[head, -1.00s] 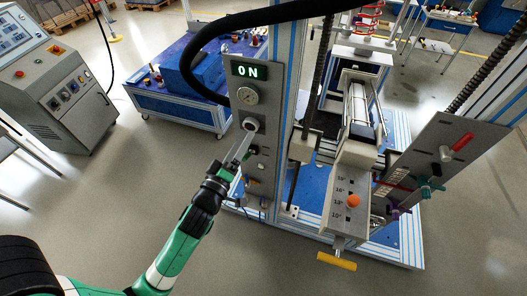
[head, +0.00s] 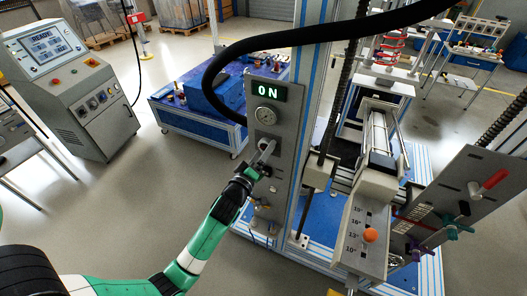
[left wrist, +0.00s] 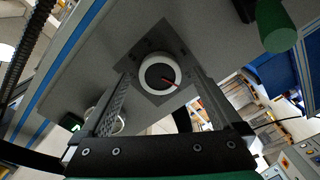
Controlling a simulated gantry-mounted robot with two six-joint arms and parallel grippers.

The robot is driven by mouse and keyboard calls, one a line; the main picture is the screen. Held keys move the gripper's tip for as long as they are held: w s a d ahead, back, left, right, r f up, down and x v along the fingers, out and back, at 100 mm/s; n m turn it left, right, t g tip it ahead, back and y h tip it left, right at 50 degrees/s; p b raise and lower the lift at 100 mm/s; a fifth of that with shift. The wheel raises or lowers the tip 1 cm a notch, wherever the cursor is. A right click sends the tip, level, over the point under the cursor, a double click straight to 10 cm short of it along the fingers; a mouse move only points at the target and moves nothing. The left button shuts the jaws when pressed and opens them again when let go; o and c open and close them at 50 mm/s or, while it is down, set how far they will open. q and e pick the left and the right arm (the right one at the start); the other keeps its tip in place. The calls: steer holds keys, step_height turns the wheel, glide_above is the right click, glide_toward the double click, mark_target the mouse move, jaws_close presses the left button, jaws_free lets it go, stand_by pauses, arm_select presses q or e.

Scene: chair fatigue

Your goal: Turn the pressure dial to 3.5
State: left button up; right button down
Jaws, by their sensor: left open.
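The pressure dial (left wrist: 160,74) is a round white-rimmed knob with a dark face and a red pointer, on a square grey plate in the left wrist view. In the head view the dial is largely hidden by my left gripper (head: 265,150), below the round gauge (head: 266,116). My left gripper (left wrist: 160,88) is open, with one finger on either side of the dial in the wrist view. I cannot tell whether the fingers touch it. The gauge needle and the dial's numbers are too small to read. My right gripper is not in view.
A lit "ON" display (head: 268,92) sits above the gauge. A green knob (left wrist: 276,26) is near the dial on the same panel. A thick black hose (head: 300,38) arches above the panel. A control console (head: 65,85) stands at the left, with open floor between.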

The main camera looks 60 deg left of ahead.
arm_select(q)
steer(key=shift+w+a, duration=0.2)
steer(key=shift+w, duration=0.05)
steer(key=c, duration=1.4)
